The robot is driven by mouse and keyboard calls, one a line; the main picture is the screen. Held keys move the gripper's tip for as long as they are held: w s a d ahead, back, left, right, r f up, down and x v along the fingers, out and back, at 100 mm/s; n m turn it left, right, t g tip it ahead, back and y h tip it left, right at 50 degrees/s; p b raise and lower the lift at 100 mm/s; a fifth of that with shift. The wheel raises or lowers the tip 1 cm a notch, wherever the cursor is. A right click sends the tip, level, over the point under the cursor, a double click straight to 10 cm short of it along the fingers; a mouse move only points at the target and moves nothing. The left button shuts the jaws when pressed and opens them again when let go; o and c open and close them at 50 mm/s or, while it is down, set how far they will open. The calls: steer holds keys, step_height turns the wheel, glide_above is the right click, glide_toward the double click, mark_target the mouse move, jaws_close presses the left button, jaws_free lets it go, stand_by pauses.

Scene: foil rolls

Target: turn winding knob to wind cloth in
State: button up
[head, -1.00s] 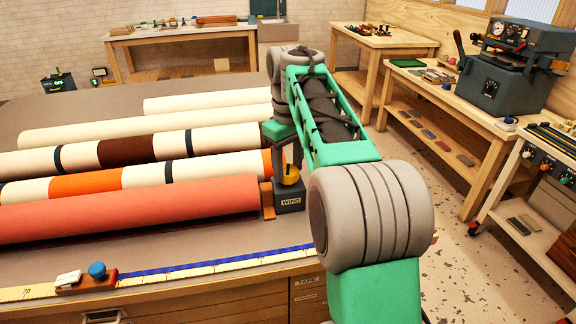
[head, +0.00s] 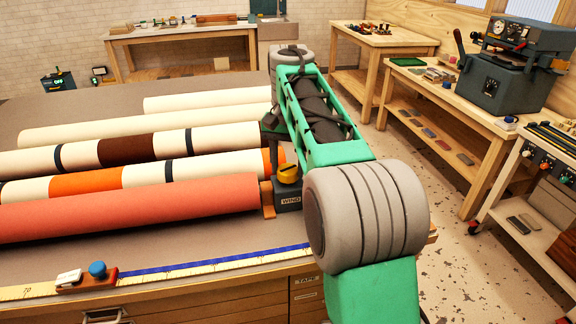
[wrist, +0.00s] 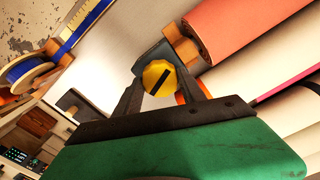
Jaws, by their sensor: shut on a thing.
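The yellow winding knob (head: 288,172) sits on a dark grey box marked WIND (head: 288,198) at the right end of the rolls. In the wrist view the knob (wrist: 159,78) shows a slanted black line on its face. My gripper (wrist: 161,80) is shut on the knob, one finger on each side of it. In the head view my arm hides much of the gripper. The cloth is rolled: a coral roll (head: 130,207) lies nearest, with striped rolls and cream rolls behind it.
A blue and yellow measuring tape (head: 220,263) runs along the table's front edge, with a red slider (head: 88,280) at left. A wooden bracket (head: 267,198) stands between the coral roll and the box. Side benches with machines stand at right.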

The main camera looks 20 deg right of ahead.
mark_target(288, 169)
steer(key=m, duration=0.5)
steer(key=shift+m, duration=2.5)
steer(key=o, duration=1.4)
steer(key=shift+c, duration=0.2)
step_height(288, 169, up, 8)
steer(key=p, duration=0.7)
steer(key=shift+p, duration=0.35)
steer(key=shift+f, duration=0.1)
